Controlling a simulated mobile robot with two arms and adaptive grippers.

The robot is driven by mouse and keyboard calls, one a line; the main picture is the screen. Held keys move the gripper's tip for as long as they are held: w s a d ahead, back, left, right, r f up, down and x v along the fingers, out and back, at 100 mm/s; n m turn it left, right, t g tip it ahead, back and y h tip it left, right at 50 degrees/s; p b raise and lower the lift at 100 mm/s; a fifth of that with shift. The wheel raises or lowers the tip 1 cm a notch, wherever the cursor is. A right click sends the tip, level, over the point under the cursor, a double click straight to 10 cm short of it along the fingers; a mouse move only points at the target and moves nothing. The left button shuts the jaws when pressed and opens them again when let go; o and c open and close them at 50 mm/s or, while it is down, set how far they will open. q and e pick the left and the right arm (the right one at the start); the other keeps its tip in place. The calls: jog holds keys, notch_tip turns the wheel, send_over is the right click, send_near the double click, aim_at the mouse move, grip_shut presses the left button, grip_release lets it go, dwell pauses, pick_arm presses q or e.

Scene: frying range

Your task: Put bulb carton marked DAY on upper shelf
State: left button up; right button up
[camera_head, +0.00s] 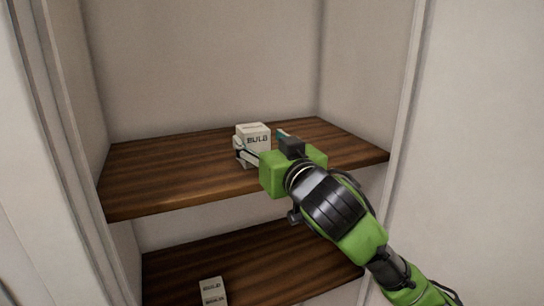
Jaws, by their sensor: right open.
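A white carton printed BULB (254,137) stands upright on the wooden upper shelf (170,175), near the middle. I cannot read a DAY mark on it. My right gripper (262,147) is open at this carton, its fingers spread around or beside it; the gripper body hides part of the carton's lower right. Whether the fingers touch it I cannot tell. A second white BULB carton (212,290) stands on the lower shelf (255,268), at the bottom of the view, partly cut off. My left gripper is not in view.
The shelves sit in a pale alcove with side walls (360,70) close on both sides. The upper shelf is bare to the left of the carton. The lower shelf is bare around its carton where it shows.

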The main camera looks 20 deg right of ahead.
jog(key=s+b, duration=0.1)
jog(key=s, duration=0.6)
jog(key=shift+d, duration=0.15)
jog(key=shift+w, duration=0.1)
